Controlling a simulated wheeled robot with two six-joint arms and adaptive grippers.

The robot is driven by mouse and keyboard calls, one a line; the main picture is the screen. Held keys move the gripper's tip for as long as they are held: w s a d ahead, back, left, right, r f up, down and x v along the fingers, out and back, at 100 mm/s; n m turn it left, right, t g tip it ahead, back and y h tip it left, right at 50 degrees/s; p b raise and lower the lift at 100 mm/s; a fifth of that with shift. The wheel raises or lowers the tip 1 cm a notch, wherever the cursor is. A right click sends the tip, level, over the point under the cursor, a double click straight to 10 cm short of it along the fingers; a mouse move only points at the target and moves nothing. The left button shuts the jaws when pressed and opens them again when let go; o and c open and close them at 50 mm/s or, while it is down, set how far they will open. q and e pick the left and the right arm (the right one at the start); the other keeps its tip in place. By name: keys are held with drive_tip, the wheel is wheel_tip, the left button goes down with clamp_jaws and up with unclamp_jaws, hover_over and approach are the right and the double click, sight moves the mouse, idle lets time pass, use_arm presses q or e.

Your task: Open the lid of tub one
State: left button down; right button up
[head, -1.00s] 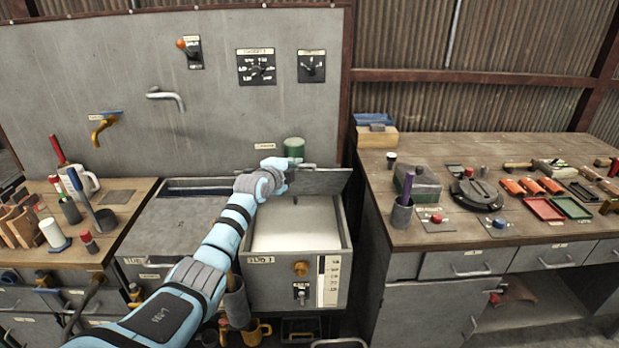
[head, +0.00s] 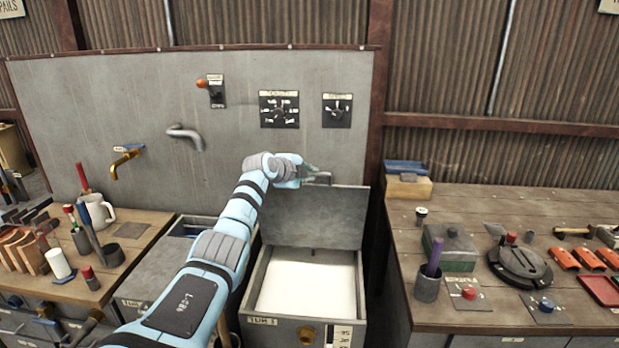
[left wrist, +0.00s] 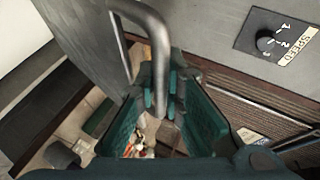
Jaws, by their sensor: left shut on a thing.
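Tub one (head: 289,327) is a grey metal tub with a label on its front and white contents (head: 306,283). Its grey lid (head: 318,216) stands steeply raised at the back of the tub, so the opening is uncovered. My left gripper (head: 318,176) is at the lid's top edge and is shut on the lid handle. In the left wrist view the curved metal handle (left wrist: 157,60) runs down between the teal fingers of the gripper (left wrist: 160,112). My right gripper is in neither view.
A grey panel with a tap (head: 124,160), a pipe spout (head: 186,135) and dials (head: 279,109) stands behind. The right bench (head: 420,320) holds a purple-handled tool (head: 433,257) and other items.

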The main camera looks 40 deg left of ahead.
use_arm(q)
drive_tip(key=shift+w, duration=0.1)
drive_tip(key=c, duration=1.7)
unclamp_jaws()
drive_tip(key=shift+d, duration=0.1)
drive_tip(key=shift+s+r, duration=0.1)
drive_tip(key=shift+s, duration=0.15)
drive_tip(key=v, duration=1.1)
drive_tip(key=shift+s+d+r, duration=0.15)
drive_tip(key=shift+s, duration=0.05)
